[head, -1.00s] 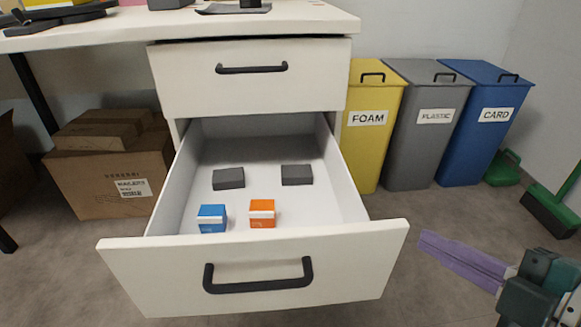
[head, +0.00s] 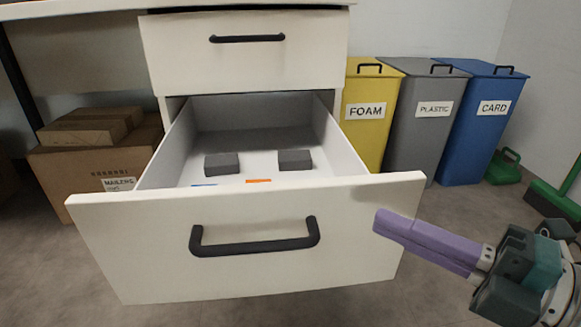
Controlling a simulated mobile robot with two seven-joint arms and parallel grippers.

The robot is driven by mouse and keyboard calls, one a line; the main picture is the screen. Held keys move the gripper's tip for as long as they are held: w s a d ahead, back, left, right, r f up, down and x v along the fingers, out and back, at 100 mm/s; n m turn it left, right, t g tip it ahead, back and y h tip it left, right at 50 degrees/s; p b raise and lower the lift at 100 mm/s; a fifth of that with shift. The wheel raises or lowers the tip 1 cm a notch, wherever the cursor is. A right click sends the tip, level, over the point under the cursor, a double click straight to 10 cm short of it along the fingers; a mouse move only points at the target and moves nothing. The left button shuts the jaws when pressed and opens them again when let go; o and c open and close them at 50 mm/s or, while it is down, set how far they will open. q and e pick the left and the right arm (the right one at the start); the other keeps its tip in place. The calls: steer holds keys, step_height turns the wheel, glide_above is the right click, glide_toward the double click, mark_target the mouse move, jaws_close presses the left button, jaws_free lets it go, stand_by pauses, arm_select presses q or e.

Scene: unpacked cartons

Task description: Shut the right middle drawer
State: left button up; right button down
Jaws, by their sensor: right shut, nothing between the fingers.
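The middle drawer (head: 150,240) of the white desk unit stands pulled far out, its front facing me with a black bar handle (head: 255,245). Inside lie two dark grey blocks (head: 221,164) (head: 295,160); only the top edges of a blue box (head: 204,185) and an orange box (head: 258,181) show behind the drawer front. My right gripper (head: 382,222), with purple fingers, is shut and empty. Its fingertips are at the right end of the drawer front, overlapping it in the picture; I cannot tell whether they touch. My left gripper is not in view.
A closed upper drawer (head: 245,65) is above. Yellow foam (head: 368,145), grey plastic (head: 420,150) and blue card (head: 478,150) bins stand to the right, with a green dustpan (head: 503,168) beside them. Cardboard boxes (head: 90,160) are at the left. Floor shows at the lower right.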

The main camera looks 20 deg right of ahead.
mark_target(347, 189)
steer(key=w, duration=0.1)
steer(key=w+b, duration=0.1)
steer(key=w, duration=0.1)
steer(key=shift+w+d+f+b, duration=0.15)
steer(key=shift+w+d+b, duration=0.1)
steer(key=shift+w+b, duration=0.15)
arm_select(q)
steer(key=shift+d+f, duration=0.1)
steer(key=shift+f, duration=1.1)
arm_select(e)
steer(key=shift+w+d, duration=0.1)
steer(key=shift+w, duration=0.25)
